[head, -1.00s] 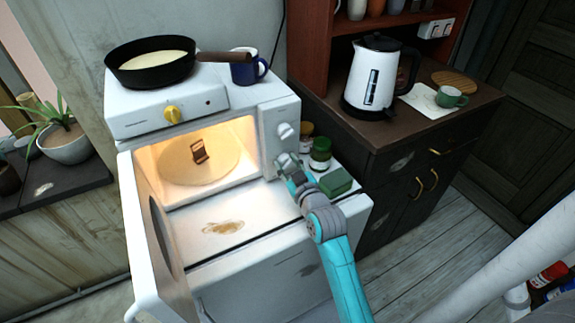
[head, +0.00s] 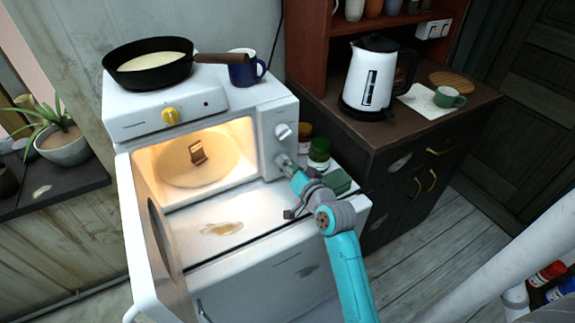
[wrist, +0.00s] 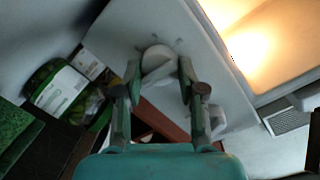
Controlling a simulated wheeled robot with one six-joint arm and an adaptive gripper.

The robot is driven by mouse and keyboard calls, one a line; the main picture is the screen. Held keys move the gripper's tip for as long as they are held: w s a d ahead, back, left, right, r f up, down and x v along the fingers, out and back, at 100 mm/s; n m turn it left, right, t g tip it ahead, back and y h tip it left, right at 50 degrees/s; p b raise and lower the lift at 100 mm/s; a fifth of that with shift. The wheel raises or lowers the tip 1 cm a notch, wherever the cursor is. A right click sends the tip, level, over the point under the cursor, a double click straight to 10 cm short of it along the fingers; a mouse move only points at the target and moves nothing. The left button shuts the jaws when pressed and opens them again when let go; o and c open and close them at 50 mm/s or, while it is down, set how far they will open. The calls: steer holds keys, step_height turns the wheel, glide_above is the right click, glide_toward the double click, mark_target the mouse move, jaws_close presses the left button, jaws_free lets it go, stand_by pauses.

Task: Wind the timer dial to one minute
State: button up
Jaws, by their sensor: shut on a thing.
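The white microwave (head: 140,123) stands with its door open and its inside lit. Its right-hand panel has two pale dials, an upper dial (head: 283,131) and a lower dial (head: 280,160). My gripper (head: 284,164) is at the lower dial, with its fingers on either side of it. In the wrist view my gripper (wrist: 157,75) is shut on the rounded lower dial (wrist: 157,60). Another pale knob shows lower right in that view (wrist: 218,117), partly behind a finger. I see no readable minute marks around the dials.
The open door (head: 152,235) sticks out at the left.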

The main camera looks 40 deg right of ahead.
steer(key=shift+m, duration=1.2)
steer(key=o, duration=1.1)
steer(key=shift+o, duration=0.2)
steer(key=shift+s, duration=0.1)
steer(key=v, duration=1.1)
steer(key=shift+s, duration=0.4)
steer(key=shift+f, duration=0.1)
